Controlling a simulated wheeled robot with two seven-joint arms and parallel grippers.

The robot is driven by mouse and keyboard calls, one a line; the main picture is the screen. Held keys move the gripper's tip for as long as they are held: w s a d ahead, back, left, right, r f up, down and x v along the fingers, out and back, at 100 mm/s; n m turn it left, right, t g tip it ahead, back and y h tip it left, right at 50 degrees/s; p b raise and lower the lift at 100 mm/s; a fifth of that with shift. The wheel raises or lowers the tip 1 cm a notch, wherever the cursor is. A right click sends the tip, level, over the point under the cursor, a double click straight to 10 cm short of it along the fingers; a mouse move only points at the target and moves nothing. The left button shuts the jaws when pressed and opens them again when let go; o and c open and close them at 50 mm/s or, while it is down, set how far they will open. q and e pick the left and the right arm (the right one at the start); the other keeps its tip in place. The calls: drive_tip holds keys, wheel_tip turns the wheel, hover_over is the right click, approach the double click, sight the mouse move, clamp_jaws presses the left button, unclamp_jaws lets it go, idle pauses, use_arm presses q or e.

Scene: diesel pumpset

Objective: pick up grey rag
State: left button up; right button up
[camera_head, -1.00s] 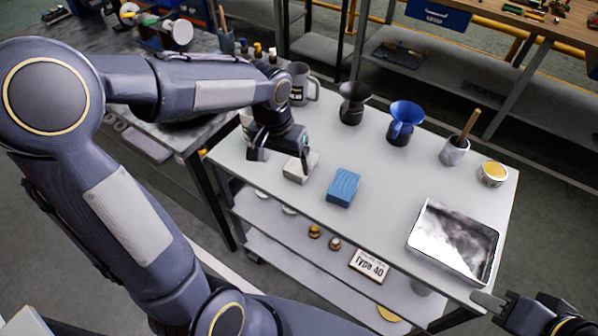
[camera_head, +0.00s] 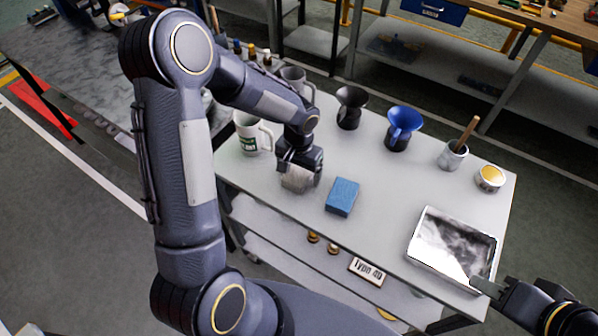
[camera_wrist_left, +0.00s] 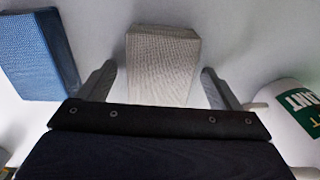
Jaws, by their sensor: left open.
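The grey rag (camera_head: 297,180) is a folded block lying on the white table top, left of the folded blue rag. It also shows in the left wrist view (camera_wrist_left: 162,62). My left gripper (camera_head: 298,170) is open over the rag. In the left wrist view its two fingers (camera_wrist_left: 158,82) stand apart, one on each side of the rag, with gaps between. My right gripper (camera_head: 480,290) is at the lower right, near the metal tray; its opening is not clear.
The blue rag (camera_head: 342,196) lies close to the grey rag's right. A white mug (camera_head: 249,138) stands to the left. Black (camera_head: 350,108) and blue (camera_head: 403,128) funnels, a brush pot (camera_head: 452,156), a yellow-topped tin (camera_head: 489,178) and a shiny tray (camera_head: 428,258) stand further right.

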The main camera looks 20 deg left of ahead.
sight(299, 171)
use_arm(q)
drive_tip(key=c, duration=1.1)
drive_tip(key=shift+o, duration=0.2)
drive_tip(key=shift+r, duration=0.5)
wheel_tip(299, 171, up, 2)
drive_tip(key=shift+r, duration=0.2)
drive_tip(key=s+a+r+b, duration=0.2)
drive_tip(key=s+a+r, duration=0.6)
drive_tip(key=a, duration=0.3)
drive_tip(key=shift+s+r+b, duration=0.25)
drive_tip(key=shift+r+b, duration=0.05)
drive_tip(key=shift+r, duration=0.45)
